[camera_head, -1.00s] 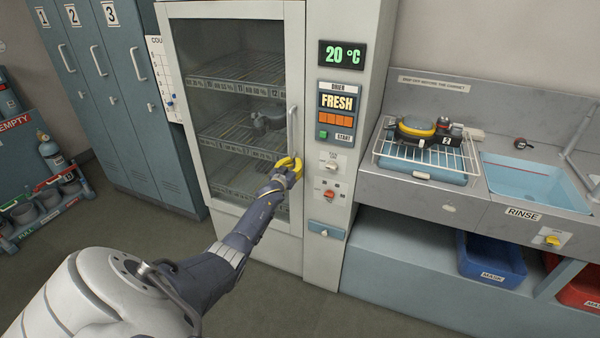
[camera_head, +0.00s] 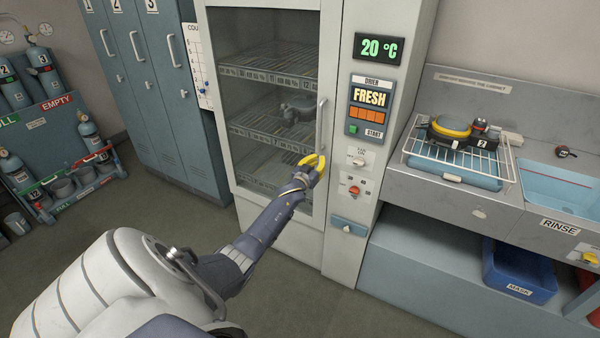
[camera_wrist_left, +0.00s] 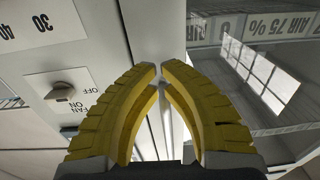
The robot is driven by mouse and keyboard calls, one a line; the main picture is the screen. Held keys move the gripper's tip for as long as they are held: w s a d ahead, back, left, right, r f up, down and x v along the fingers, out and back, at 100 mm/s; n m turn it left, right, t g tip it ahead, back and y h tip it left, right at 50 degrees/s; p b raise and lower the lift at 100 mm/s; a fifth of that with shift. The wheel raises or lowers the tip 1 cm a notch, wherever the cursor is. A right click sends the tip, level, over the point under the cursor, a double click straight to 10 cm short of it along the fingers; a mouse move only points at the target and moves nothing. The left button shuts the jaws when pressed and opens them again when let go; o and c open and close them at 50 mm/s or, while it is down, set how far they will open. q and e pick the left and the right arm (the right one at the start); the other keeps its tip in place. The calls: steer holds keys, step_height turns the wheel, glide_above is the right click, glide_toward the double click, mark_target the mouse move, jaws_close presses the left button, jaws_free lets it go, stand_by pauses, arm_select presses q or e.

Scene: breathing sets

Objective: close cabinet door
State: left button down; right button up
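The tall drying cabinet has a glass door (camera_head: 222,95) with a pale frame and a vertical handle (camera_head: 320,125) on its right side. In the head view the door looks flush with the cabinet front; a small gap cannot be ruled out. My left gripper (camera_head: 312,161), with yellow fingers, is at the lower end of the handle. In the left wrist view its fingertips (camera_wrist_left: 161,68) nearly meet, in front of the seam between door and control panel. Nothing is clearly held between them, and contact with the door is hard to judge. My right gripper is out of view.
The control panel (camera_head: 371,108) with switches is right of the door. Further right are a drying rack (camera_head: 455,160) and a sink (camera_head: 560,185). Grey lockers (camera_head: 150,90) and a cylinder rack (camera_head: 60,140) stand left. The floor before the cabinet is clear.

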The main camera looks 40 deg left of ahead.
arm_select(q)
steer(key=v, duration=0.9)
steer(key=shift+s+a, duration=0.15)
steer(key=shift+s, duration=0.25)
